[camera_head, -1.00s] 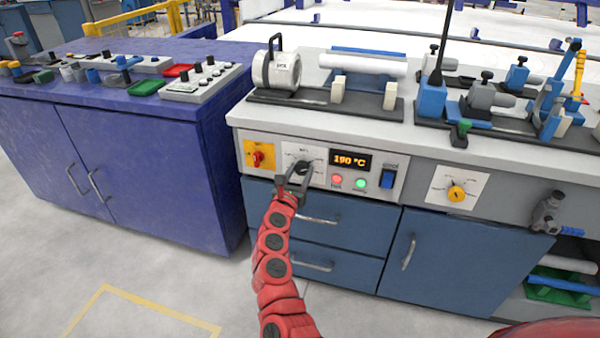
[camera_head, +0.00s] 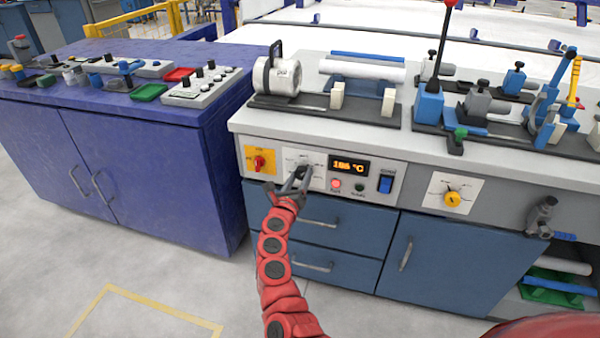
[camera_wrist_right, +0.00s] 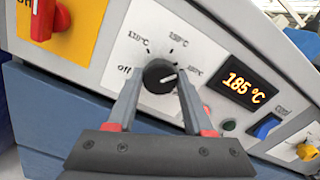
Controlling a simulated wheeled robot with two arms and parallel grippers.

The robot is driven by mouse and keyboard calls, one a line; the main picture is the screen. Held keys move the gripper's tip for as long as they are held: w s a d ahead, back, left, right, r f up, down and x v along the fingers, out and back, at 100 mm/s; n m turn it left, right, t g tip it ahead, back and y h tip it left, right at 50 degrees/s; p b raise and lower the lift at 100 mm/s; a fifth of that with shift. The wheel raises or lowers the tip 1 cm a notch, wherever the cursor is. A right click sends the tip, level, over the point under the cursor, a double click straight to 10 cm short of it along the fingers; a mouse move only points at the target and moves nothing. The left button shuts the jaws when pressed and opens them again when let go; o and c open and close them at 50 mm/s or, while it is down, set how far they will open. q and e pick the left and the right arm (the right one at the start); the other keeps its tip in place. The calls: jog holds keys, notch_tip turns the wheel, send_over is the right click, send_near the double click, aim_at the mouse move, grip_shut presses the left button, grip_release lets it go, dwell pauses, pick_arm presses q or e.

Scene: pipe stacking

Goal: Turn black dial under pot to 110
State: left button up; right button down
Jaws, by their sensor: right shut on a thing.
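The black dial (camera_wrist_right: 157,77) sits on a white plate on the cabinet front, below the white pot (camera_head: 285,76). My right gripper (camera_head: 297,181) is shut on the dial, with one finger on each side of it in the right wrist view. The dial's white pointer line points right, towards the rightmost mark, whose label is hard to read. The off and 110°C labels are on the dial's left side. The display (camera_wrist_right: 245,84) beside it reads 185 °C. My left gripper is not in view.
A red switch on a yellow plate (camera_head: 259,162) is left of the dial. A red light (camera_head: 336,184), an unlit green light and a blue switch (camera_head: 385,184) are to its right. A yellow knob (camera_head: 452,198) is farther right. Drawer handles are below.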

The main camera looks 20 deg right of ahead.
jog(key=n+p, duration=0.1)
jog(key=n, duration=0.1)
jog(key=n+p, duration=0.2)
jog(key=shift+r+n, duration=0.2)
jog(key=shift+n, duration=0.2)
jog(key=n+p, duration=0.8)
jog(key=n, duration=0.2)
jog(key=n+p, duration=0.1)
jog(key=n, duration=0.1)
jog(key=shift+f+n+p, duration=0.1)
jog(key=shift+n+p, duration=0.25)
jog(key=shift+n, duration=0.05)
jog(key=shift+n+p, duration=0.3)
jog(key=shift+n, duration=0.3)
jog(key=shift+f, duration=0.15)
jog(key=shift+c, duration=1.5)
grip_release()
